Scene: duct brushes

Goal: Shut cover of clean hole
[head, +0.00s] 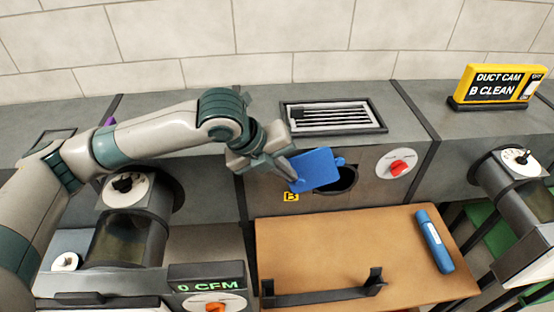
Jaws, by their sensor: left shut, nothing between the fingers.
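A blue cover (316,170) hangs tilted at a round dark hole (345,180) in the duct's front face, leaving the hole's right part uncovered. A yellow label B (291,197) sits just below and left of the hole. The yellow screen (497,84) at the upper right reads "DUCT CAM B CLEAN". My left gripper (290,178) is at the cover's left edge, shut with nothing held. I cannot tell whether its fingertips touch the cover. My right gripper is not in view.
A red knob (398,167) is right of the hole, and a vent grille (333,116) is above it. Below is a wooden board (350,240) with a blue cylinder (433,241) and a dark rack (325,293). A "0 CFM" display (208,285) stands lower left.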

